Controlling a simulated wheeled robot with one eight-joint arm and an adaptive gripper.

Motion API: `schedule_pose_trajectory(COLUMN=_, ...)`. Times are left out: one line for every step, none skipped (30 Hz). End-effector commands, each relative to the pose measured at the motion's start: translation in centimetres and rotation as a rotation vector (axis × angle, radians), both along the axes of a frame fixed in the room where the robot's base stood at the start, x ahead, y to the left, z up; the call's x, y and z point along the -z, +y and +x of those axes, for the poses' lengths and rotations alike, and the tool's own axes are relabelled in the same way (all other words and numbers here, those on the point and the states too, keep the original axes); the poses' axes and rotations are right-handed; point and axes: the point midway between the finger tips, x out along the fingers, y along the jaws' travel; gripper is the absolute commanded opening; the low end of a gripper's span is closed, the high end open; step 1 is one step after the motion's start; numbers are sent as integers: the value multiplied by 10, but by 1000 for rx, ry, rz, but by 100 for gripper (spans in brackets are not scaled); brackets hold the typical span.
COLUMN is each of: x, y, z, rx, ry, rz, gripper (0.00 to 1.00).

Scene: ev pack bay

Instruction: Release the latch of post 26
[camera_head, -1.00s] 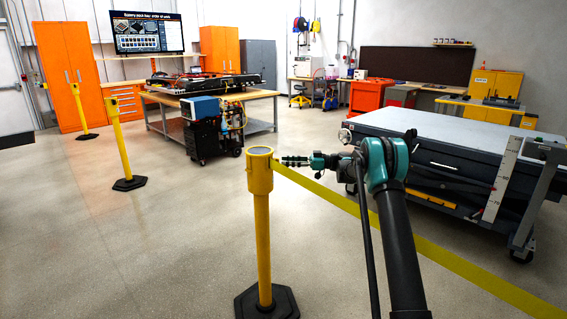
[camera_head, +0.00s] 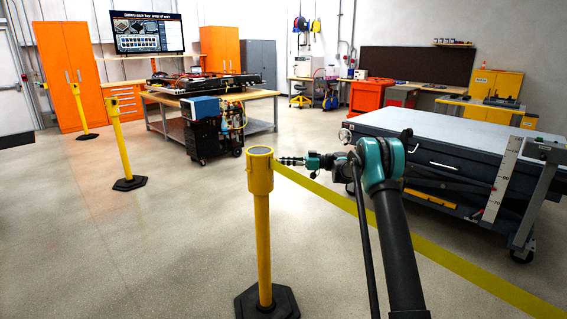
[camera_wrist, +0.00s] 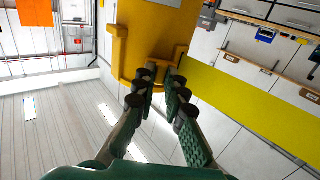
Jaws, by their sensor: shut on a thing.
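The near yellow post (camera_head: 263,235) stands upright on a black base, with a thick yellow head (camera_head: 260,174). No number is readable on it. A yellow belt (camera_head: 400,235) runs from the head to the lower right. My gripper (camera_head: 281,161) reaches in from the right, level with the head. In the wrist view, my gripper (camera_wrist: 160,76) has its fingertips close together on a small yellow latch piece at the post head (camera_wrist: 158,18). The fingers partly hide this piece. The belt (camera_wrist: 245,105) passes just right of the fingers.
Two more yellow posts (camera_head: 118,145) (camera_head: 79,110) stand at the left. A grey lift table (camera_head: 440,125) is at the right. A workbench (camera_head: 255,95) with a cart (camera_head: 210,138) before it is behind.

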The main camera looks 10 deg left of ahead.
Motion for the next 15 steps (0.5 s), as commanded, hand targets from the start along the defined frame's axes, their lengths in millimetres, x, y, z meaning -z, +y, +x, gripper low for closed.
schedule_pose_trajectory(x=0, y=0, z=0, rx=0, ry=0, rz=0, gripper=0)
schedule_pose_trajectory(x=0, y=0, z=0, rx=0, ry=0, rz=0, gripper=0)
schedule_pose_trajectory(x=0, y=0, z=0, rx=0, ry=0, rz=0, gripper=0)
schedule_pose_trajectory(x=0, y=0, z=0, rx=0, ry=0, rz=0, gripper=0)
schedule_pose_trajectory(x=0, y=0, z=0, rx=0, ry=0, rz=0, gripper=0)
schedule_pose_trajectory(x=0, y=0, z=1, rx=0, ry=0, rz=0, gripper=0)
schedule_pose_trajectory(x=0, y=0, z=2, rx=0, ry=0, rz=0, gripper=0)
schedule_pose_trajectory(x=0, y=0, z=4, rx=0, ry=0, rz=0, gripper=0)
schedule_pose_trajectory(x=0, y=0, z=8, rx=1, ry=0, rz=0, gripper=0)
schedule_pose_trajectory(x=1, y=0, z=10, rx=1, ry=0, rz=0, gripper=0)
schedule_pose_trajectory(x=0, y=0, z=13, rx=1, ry=0, rz=0, gripper=0)
schedule_pose_trajectory(x=0, y=1, z=17, rx=1, ry=0, rz=0, gripper=0)
schedule_pose_trajectory(x=0, y=1, z=19, rx=1, ry=0, rz=0, gripper=0)
schedule_pose_trajectory(x=0, y=1, z=20, rx=1, ry=0, rz=0, gripper=0)
schedule_pose_trajectory(x=0, y=1, z=21, rx=1, ry=0, rz=0, gripper=0)
